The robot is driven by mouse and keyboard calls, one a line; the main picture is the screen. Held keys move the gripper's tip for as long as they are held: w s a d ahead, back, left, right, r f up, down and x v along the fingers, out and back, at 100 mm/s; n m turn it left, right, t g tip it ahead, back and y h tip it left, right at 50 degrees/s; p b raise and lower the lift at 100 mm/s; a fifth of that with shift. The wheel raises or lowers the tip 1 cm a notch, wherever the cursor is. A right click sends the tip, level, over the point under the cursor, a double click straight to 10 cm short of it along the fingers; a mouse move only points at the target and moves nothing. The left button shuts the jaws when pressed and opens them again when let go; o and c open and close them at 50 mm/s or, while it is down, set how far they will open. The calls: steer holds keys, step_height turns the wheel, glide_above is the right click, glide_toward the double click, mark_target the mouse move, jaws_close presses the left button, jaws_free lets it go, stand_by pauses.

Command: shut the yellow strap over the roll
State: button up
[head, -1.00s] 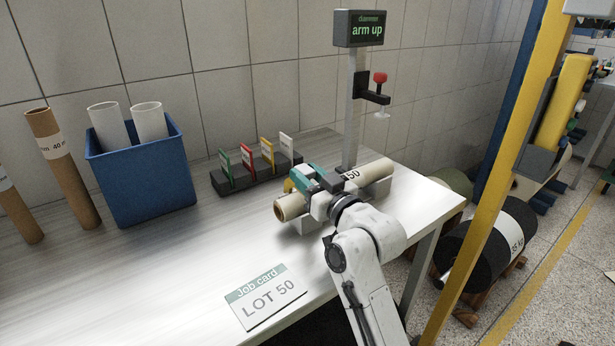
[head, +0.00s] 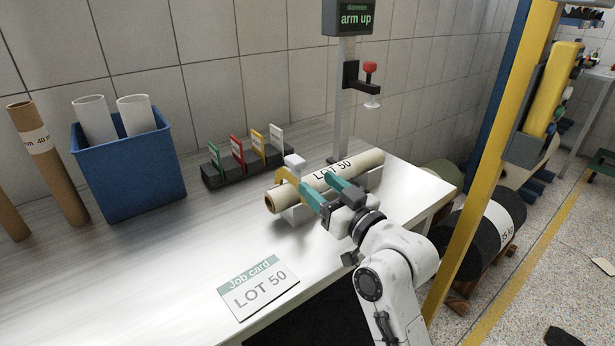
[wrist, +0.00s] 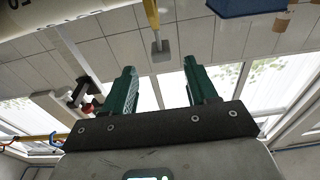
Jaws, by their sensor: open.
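The cream roll (head: 355,167), marked LOT 50, lies in a pale cradle (head: 294,214) on the bench. The yellow strap (head: 286,174) stands up at the roll's left end, with a light grey tab (head: 294,161) at its free end, above the roll. In the wrist view the strap (wrist: 152,14) and its tab (wrist: 160,50) hang into the gap ahead of the fingers, and the roll (wrist: 50,14) crosses the top left. My gripper (head: 319,186) is open and empty at the roll's near side, its teal fingers (wrist: 160,70) pointing toward the strap. I cannot tell whether it touches the roll.
A post with a screen reading "arm up" (head: 355,18) and a red knob (head: 370,67) stands behind the roll. A card rack (head: 243,170) and blue bin (head: 130,165) stand at left. A job card (head: 258,287) lies in front. A yellow post (head: 490,170) rises at right.

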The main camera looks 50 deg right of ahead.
steer(key=shift+v, duration=1.5)
